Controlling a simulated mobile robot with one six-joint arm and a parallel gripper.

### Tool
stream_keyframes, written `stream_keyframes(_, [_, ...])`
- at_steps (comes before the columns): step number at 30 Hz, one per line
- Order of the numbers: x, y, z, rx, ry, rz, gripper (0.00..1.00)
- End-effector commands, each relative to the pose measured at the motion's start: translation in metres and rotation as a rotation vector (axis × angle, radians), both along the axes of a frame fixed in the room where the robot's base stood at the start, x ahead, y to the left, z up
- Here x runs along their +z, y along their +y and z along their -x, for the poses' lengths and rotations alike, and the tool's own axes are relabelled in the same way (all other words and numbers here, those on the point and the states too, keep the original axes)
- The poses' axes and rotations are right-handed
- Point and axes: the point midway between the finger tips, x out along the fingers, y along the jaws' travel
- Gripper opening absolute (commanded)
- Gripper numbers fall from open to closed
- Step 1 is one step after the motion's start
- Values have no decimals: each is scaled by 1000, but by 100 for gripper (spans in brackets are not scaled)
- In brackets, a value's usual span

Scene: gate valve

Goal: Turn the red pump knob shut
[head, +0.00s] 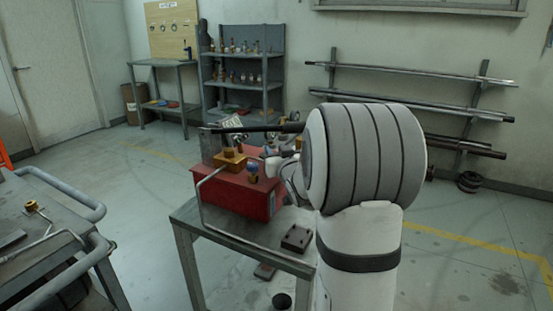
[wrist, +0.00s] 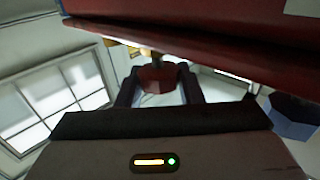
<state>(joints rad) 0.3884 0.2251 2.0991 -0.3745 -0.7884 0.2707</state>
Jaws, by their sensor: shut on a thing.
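The red pump (head: 236,192) is a box on a metal table in the head view, with a brass fitting (head: 230,159) and a blue-topped brass fitting (head: 253,173) on top. In the wrist view, a dark red faceted knob (wrist: 156,80) sits between the two dark fingers of my gripper (wrist: 158,72). The gripper is shut on it, with one finger on each side. In the head view my arm hides most of the gripper and the red knob cannot be made out. A large red surface (wrist: 215,35) crosses the top of the wrist view.
A blue faceted part (wrist: 291,118) is close by on the right in the wrist view. The grey table (head: 187,213) has a bent pipe (head: 222,232) along its front and a dark block (head: 296,238) at right. A railed cart (head: 50,255) stands at left. Open floor lies beyond.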

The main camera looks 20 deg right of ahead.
Motion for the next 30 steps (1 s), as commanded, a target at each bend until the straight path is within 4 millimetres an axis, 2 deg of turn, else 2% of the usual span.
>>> stream_keyframes(14, [1,0,0,-13,-2,0,11])
stream_keyframes(15, [1,0,-1,-13,-2,0,35])
stream_keyframes(22, [1,0,0,-12,-1,0,54])
stream_keyframes(30, [1,1,1,-12,-1,0,55])
